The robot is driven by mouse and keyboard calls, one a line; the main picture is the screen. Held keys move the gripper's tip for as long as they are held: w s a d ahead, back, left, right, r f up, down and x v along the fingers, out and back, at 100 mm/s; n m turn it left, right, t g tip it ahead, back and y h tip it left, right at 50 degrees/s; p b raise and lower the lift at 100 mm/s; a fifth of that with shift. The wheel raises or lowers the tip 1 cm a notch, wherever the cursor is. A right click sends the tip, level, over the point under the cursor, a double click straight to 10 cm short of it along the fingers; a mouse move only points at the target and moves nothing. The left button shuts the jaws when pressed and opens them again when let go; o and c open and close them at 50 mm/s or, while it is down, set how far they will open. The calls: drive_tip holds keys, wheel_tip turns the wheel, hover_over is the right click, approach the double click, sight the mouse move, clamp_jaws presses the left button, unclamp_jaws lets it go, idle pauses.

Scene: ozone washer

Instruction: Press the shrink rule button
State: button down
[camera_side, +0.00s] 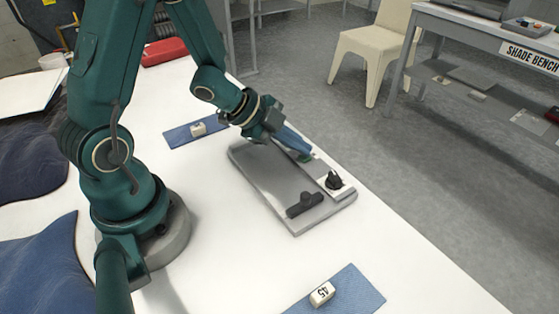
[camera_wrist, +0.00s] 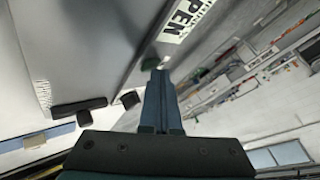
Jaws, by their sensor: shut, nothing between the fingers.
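A grey flat machine panel (camera_side: 270,182) lies on the white table, with a pale control strip (camera_side: 343,192) along its right side. A black knob (camera_side: 333,182) stands on the strip, and a dark handle (camera_side: 305,204) sits near the panel's front edge. My gripper (camera_side: 308,157) is shut and empty, its tips low at the far end of the strip. A small green patch shows at the tips; I cannot tell whether it is a button, nor whether the tips touch it. No button is readable as shrink rule. In the wrist view my gripper (camera_wrist: 158,76) points at the panel.
Blue cloths with white tags lie beyond the panel (camera_side: 183,135) and in front of it (camera_side: 345,295). A red case (camera_side: 165,51) lies at the back. Dark fabric (camera_side: 35,250) covers the left. White table is free around the panel.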

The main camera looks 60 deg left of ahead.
sight(299, 157)
drive_tip(key=shift+r, duration=0.85)
drive_tip(key=shift+r, duration=2.5)
